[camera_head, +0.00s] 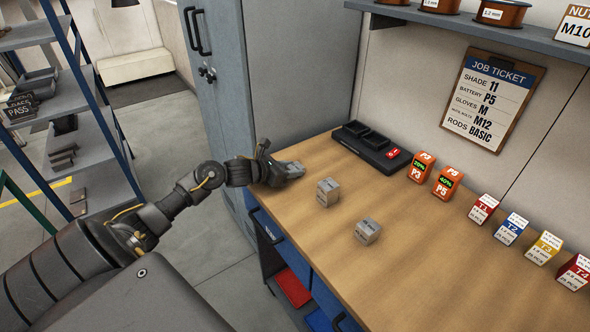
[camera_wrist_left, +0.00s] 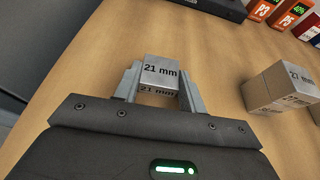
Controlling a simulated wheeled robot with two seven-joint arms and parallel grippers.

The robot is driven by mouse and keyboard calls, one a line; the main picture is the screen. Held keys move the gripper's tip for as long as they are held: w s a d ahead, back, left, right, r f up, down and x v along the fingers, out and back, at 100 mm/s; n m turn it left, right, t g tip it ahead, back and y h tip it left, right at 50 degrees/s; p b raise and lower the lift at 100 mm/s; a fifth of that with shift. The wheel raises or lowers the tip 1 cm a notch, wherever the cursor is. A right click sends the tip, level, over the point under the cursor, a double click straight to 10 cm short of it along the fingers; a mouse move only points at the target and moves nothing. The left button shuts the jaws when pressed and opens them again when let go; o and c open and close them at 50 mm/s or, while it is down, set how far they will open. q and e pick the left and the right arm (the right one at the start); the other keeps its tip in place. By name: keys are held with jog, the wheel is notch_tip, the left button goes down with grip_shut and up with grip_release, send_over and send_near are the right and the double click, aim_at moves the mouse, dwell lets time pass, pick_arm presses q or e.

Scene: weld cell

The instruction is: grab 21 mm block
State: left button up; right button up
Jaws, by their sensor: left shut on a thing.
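My left gripper (camera_wrist_left: 158,88) is shut on a grey metal block marked 21 mm (camera_wrist_left: 160,73), which sits between its two fingers in the left wrist view. In the head view my left gripper (camera_head: 296,168) reaches over the bench's left end, and the held block is hard to make out there. A second grey block (camera_head: 328,192) stands on the bench just right of the gripper. A third grey block (camera_head: 367,231) stands nearer the front. One marked block (camera_wrist_left: 282,88) also shows at the right of the left wrist view. My right gripper is not in view.
The wooden bench (camera_head: 420,270) is clear in its middle. A black tray (camera_head: 372,147) lies at the back left. Orange P3 (camera_head: 421,167) and P5 (camera_head: 448,182) batteries and several labelled boxes stand along the wall. A grey cabinet (camera_head: 290,70) rises behind the gripper.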

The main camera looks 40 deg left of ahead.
pick_arm(q)
jog(key=shift+r, duration=0.1)
jog(key=shift+r+b, duration=0.45)
jog(key=shift+r, duration=0.15)
jog(key=s+d+r+b, duration=0.3)
jog(key=s+d+r, duration=0.2)
jog(key=s+r, duration=0.6)
jog(key=shift+s+r+b, duration=0.35)
jog(key=shift+s, duration=0.7)
